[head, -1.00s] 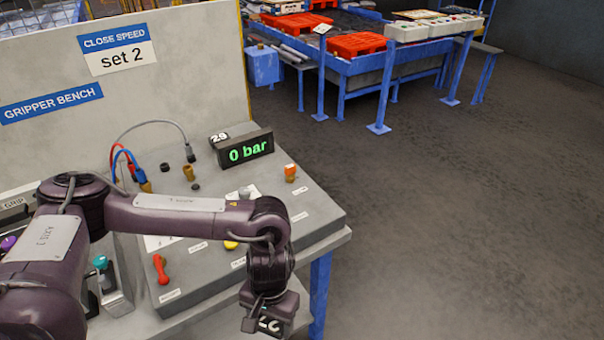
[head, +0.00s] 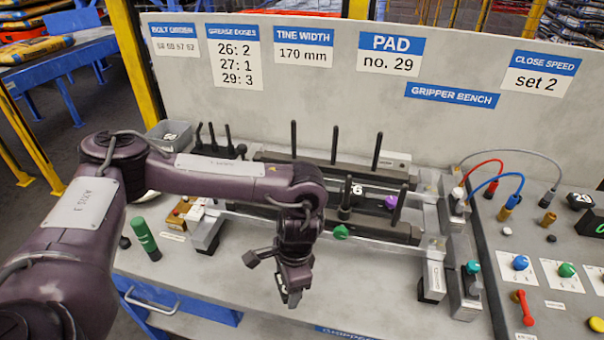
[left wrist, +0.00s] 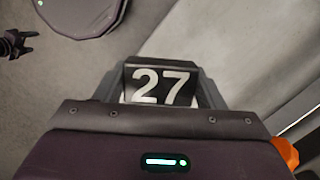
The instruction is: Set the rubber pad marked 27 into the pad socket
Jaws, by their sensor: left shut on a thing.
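My left gripper (head: 290,290) is shut on the black rubber pad marked 27 (left wrist: 160,85), whose white number faces the camera in the left wrist view. In the head view the gripper points down in front of the bench's middle, and the pad is a small dark piece, mostly hidden. A black pad marked 26 (head: 354,189) sits on the jaw assembly behind the arm. I cannot make out for sure which part is the pad socket. A small dark pronged shape (left wrist: 20,45) in the left wrist view looks like my right gripper, too small to judge.
The sign (head: 390,52) reads pad no. 29. A pad marked 29 (head: 580,201) lies at the right, and a grey bin (head: 165,146) at the left. Upright black rods, a green cylinder (head: 145,238) and hoses stand around. The bench front is fairly clear.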

